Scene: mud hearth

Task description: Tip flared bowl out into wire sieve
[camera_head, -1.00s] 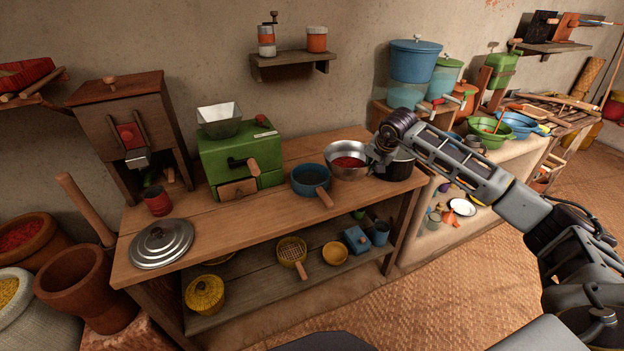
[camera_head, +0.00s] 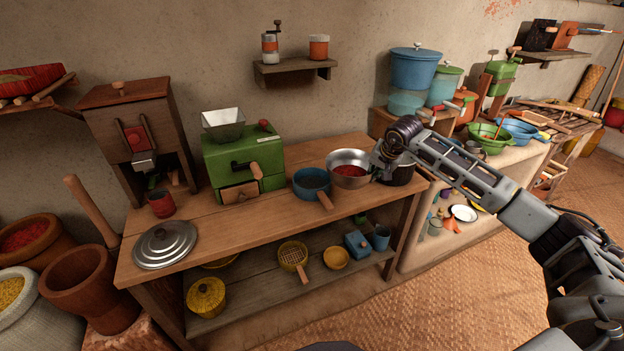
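The flared bowl (camera_head: 349,182) is a shiny steel bowl with red contents, near the right end of the wooden table. My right gripper (camera_head: 378,164) comes in from the right and is shut on its right rim. The bowl looks slightly tilted, its opening facing me; whether it clears the table is hard to tell. A blue round vessel (camera_head: 311,187) with a wooden handle stands just left of it; I cannot see whether its bottom is mesh. A yellow wire sieve (camera_head: 292,254) with visible mesh and a wooden handle lies on the lower shelf. My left gripper is out of view.
A dark pot (camera_head: 400,173) stands behind my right gripper. A green mill (camera_head: 243,164) stands left of the blue vessel, and a metal lid (camera_head: 164,245) lies at the table's left. The table's front middle (camera_head: 245,221) is clear.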

